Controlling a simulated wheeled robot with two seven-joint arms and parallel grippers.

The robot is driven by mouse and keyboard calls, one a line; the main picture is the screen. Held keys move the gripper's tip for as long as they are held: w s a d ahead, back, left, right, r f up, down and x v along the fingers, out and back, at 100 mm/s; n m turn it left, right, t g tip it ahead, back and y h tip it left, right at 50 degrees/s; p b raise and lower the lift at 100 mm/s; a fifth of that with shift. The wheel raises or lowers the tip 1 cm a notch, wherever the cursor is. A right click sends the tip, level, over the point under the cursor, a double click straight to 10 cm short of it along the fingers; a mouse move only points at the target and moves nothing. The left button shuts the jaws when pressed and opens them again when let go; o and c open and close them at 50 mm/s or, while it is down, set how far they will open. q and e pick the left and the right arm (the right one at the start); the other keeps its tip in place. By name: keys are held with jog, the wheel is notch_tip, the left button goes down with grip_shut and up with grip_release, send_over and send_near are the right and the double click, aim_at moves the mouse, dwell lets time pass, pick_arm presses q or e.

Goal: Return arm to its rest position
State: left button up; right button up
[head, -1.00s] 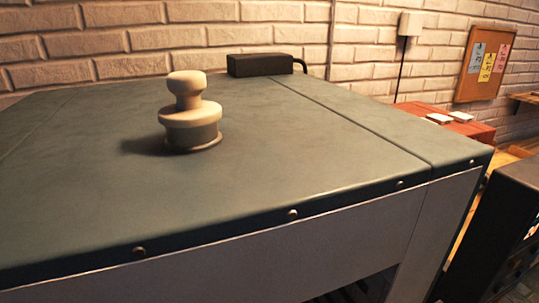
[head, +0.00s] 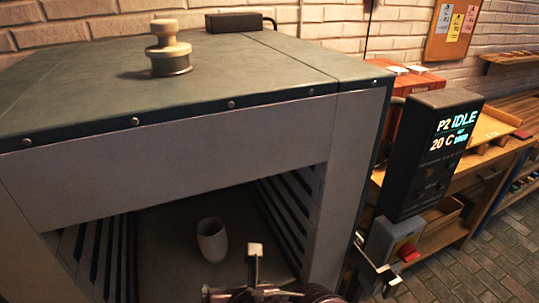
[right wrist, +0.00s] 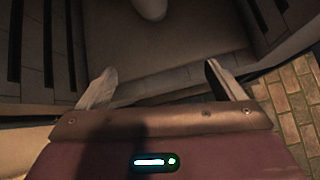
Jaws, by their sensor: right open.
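A pale cup (head: 212,241) stands upright on the floor inside the open-fronted kiln (head: 180,125). My right gripper (right wrist: 161,85) is open, with nothing between its two spread fingers in the right wrist view. In the head view it shows at the bottom edge, in front of the kiln opening and apart from the cup. The cup's lower end (right wrist: 151,8) shows at the top of the right wrist view, beyond the fingers. My left gripper is not in view.
Slatted side walls (head: 290,215) flank the kiln opening. A dark control box (head: 430,150) reading IDLE and 20 C stands at its right. A knobbed vent plug (head: 170,50) sits on the kiln top. A wooden bench (head: 500,125) and clear brick floor (head: 490,265) lie further right.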

jog(key=s+d+f+n+g+h, duration=0.1)
jog(key=s+d+f+n+g, duration=0.2)
jog(key=d+n, duration=0.75)
jog(key=s+d+f+n+h, duration=0.15)
jog(key=d+f+n, duration=0.4)
jog(key=n, duration=0.75)
jog(key=s+d+f+n+g+h, duration=0.1)
jog(key=s+d+f+n+g, duration=0.15)
jog(key=d+n, duration=0.85)
notch_tip(320, 180, down, 28)
jog(key=s+a+n, duration=0.2)
jog(key=s+d+f+g, duration=0.1)
jog(key=s+d+f, duration=0.1)
jog(key=s+f, duration=0.7)
jog(key=s+d+f+g, duration=0.1)
jog(key=s+d+f, duration=0.1)
jog(key=s+f, duration=0.8)
jog(key=shift+s+f, duration=0.15)
jog(key=shift+s, duration=0.2)
jog(key=shift+s+d, duration=0.1)
jog(key=shift+c, duration=0.4)
